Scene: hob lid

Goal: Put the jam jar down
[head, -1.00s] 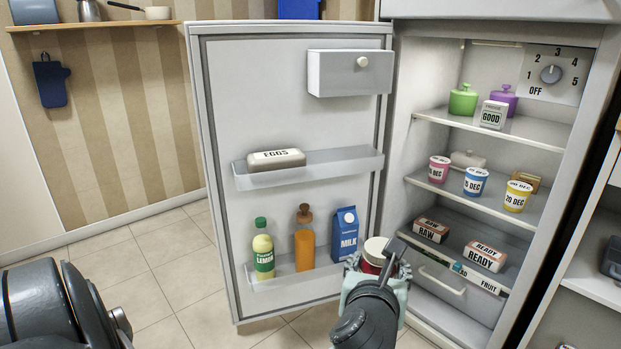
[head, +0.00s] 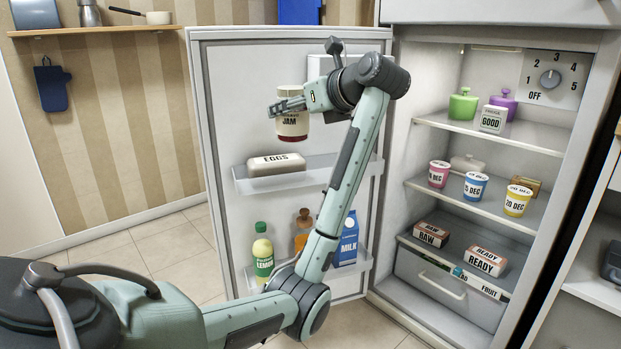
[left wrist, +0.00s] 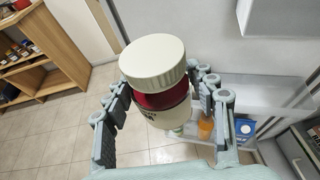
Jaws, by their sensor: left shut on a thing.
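The jam jar (head: 292,128) has a cream lid, dark red contents and a pale label reading JAM. It is upright in the air in front of the open fridge door, above the egg box. My left gripper (head: 290,105) is shut on it at its upper part. In the left wrist view the jar (left wrist: 155,68) shows from above between the two fingers of my left gripper (left wrist: 163,108). The door's middle shelf (head: 340,170) is below the jar and holds the egg box (head: 276,165) on its left. My right gripper is not in view.
The door's lower shelf holds a lemon bottle (head: 262,255), an orange bottle (head: 303,228) and a milk carton (head: 347,240). A closed box (head: 318,66) on the door is partly behind my arm. The middle shelf looks clear right of the eggs, partly hidden by my arm.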

